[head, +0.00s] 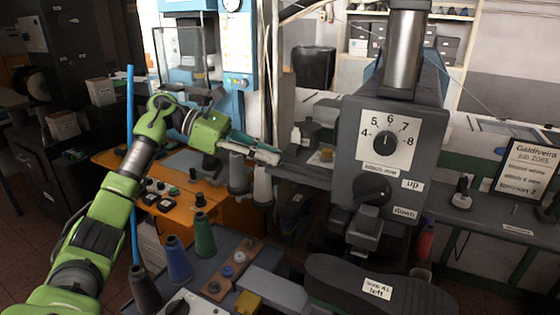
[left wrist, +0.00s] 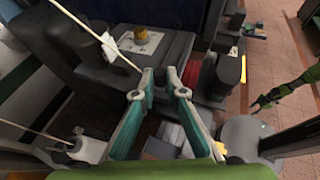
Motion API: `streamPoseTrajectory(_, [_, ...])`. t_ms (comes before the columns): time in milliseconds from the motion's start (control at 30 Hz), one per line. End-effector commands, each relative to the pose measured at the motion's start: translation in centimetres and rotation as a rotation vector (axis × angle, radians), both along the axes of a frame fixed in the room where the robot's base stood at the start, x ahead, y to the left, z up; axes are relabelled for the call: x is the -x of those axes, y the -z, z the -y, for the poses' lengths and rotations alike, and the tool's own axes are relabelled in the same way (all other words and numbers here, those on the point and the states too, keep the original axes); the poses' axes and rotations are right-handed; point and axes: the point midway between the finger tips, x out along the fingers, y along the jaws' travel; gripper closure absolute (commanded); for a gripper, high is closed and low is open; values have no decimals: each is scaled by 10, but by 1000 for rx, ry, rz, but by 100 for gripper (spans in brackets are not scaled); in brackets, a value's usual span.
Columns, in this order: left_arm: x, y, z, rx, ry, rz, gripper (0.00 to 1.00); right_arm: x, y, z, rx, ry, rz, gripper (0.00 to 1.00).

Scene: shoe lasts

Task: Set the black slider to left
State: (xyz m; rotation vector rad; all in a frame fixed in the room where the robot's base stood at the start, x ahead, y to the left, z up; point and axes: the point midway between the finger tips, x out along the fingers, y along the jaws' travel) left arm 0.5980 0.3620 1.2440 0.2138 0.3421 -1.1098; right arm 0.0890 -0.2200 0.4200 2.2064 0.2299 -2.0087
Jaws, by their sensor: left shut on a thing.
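My left gripper (head: 268,152) reaches in from the left and meets the left side of the grey machine (head: 402,120) in the head view. In the left wrist view its two green fingers (left wrist: 165,84) stand slightly apart, with a small dark piece, which looks like the black slider (left wrist: 160,76), between their tips. The gripper is shut on it. In the head view the slider is hidden behind the fingers, and its exact position along its travel cannot be told. What looks like my right gripper (left wrist: 262,103) shows small at the right of the left wrist view; its jaws are unclear.
The machine carries a numbered dial (head: 386,142) and a black knob (head: 371,190) beside "up" and "down" labels. A dark shoe last (head: 345,285) lies below. Thread cones (head: 204,236) and an orange table (head: 165,220) stand to the left. A framed sign (head: 526,168) is at right.

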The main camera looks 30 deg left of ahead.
Motion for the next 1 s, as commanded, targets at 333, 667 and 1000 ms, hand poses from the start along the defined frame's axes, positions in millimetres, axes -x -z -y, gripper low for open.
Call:
streamPoseTrajectory(333, [0, 0, -8, -4, -8, -1, 100, -1, 0, 20, 23, -2, 1, 60])
streamPoseTrajectory(667, [0, 1, -7, -4, -5, -2, 81, -1, 0, 22, 26, 0, 0, 60])
streamPoseTrajectory(1000, [12, -12, -34, -3, -9, -1, 81, 0, 0, 11, 13, -1, 1, 60])
